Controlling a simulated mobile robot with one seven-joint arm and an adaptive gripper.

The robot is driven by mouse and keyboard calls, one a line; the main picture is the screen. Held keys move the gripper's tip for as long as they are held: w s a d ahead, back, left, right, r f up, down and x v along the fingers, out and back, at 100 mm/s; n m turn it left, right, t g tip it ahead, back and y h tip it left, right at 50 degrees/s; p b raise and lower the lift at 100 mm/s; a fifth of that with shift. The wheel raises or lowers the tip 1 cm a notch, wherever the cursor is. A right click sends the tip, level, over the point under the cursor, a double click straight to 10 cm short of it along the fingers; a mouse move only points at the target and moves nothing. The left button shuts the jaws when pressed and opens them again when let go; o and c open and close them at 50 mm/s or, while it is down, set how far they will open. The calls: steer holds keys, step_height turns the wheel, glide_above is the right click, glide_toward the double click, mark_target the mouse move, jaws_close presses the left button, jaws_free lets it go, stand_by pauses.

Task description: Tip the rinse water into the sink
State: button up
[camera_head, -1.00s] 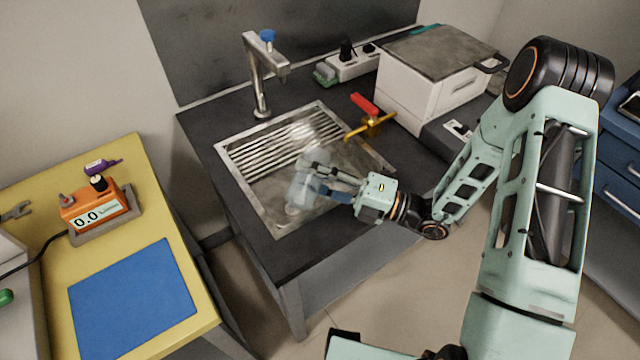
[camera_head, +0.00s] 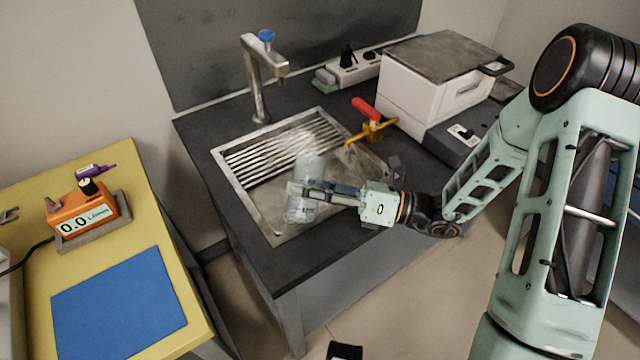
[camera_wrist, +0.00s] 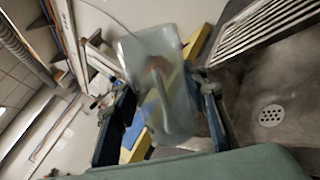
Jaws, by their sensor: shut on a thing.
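A clear, see-through container (camera_head: 301,210) is held over the front part of the steel sink (camera_head: 268,222). It looks close to upright in the head view, with a slight lean. My gripper (camera_head: 308,188) is shut on its side, coming from the right. In the wrist view the clear container (camera_wrist: 158,80) sits between the two dark fingers of my gripper (camera_wrist: 165,115). I cannot tell whether any water is in it. The sink's round drain (camera_wrist: 270,115) shows to the right of the container in the wrist view.
A steel faucet (camera_head: 258,80) with a blue cap stands behind the sink. A yellow table (camera_head: 118,155) with an orange meter (camera_head: 82,212) is at left.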

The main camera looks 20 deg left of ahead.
mark_target(299, 200)
steer(key=shift+s+r+n, duration=0.45)
steer(key=shift+n, duration=0.45)
steer(key=shift+s+f+n+b, duration=0.45)
steer(key=shift+f+n+b, duration=0.1)
steer(key=shift+n, duration=0.35)
steer(key=shift+s+a+r+n+h, duration=0.1)
steer(key=shift+s+r+n+h, duration=0.15)
steer(key=shift+n, duration=0.35)
steer(key=shift+s+r+n+h, duration=0.2)
steer(key=shift+s+n, duration=0.15)
steer(key=shift+n, duration=0.25)
steer(key=shift+s+f+n, duration=0.1)
steer(key=shift+f+n, duration=0.1)
steer(key=shift+n, duration=0.1)
steer(key=shift+s+f+n+b, duration=0.1)
steer(key=shift+s+n+b, duration=0.1)
steer(key=shift+n+b, duration=0.4)
